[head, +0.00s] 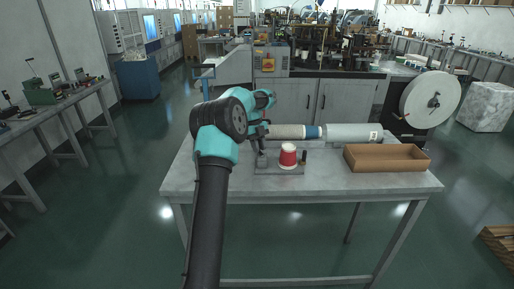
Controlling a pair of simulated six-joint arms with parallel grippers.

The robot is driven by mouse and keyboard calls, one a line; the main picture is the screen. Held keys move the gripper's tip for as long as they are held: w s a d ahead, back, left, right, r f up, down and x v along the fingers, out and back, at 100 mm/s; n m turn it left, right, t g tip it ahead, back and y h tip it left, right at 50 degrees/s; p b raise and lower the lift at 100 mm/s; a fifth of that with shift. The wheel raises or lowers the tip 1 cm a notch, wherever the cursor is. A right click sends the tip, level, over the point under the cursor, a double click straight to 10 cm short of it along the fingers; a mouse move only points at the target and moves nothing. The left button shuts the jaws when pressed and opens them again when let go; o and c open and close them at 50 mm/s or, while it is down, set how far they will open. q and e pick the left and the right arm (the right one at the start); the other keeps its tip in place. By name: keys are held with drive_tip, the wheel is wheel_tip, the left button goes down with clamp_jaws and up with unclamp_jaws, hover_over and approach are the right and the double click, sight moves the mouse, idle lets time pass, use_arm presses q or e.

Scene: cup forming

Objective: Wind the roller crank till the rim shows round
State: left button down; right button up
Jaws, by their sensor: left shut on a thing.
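A red and white paper cup (288,158) stands on a grey forming fixture (292,171) near the middle of the table. Its rim is too small to judge for roundness. A short dark post (304,156) stands on the fixture just right of the cup. My left gripper (262,148) is at the fixture's left end, left of the cup, and is shut on what appears to be the roller crank. The crank is small and mostly hidden by the gripper and wrist. My right gripper is not in view.
The grey table (345,183) has free room at its front and right. A shallow brown box (386,164) sits at the right. Behind the fixture lie a beige stack (287,131) and a long pale cylinder (350,133). A large white roll (430,98) stands beyond.

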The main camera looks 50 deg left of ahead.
use_arm(q)
drive_tip(key=m, duration=0.2)
drive_tip(key=w+m+g, duration=0.1)
drive_tip(key=m, duration=0.1)
drive_tip(key=d+m+g, duration=0.1)
drive_tip(key=shift+w+m+y, duration=0.2)
drive_tip(key=shift+m+y, duration=0.2)
drive_tip(key=c, duration=1)
unclamp_jaws()
drive_tip(key=shift+o, duration=0.2)
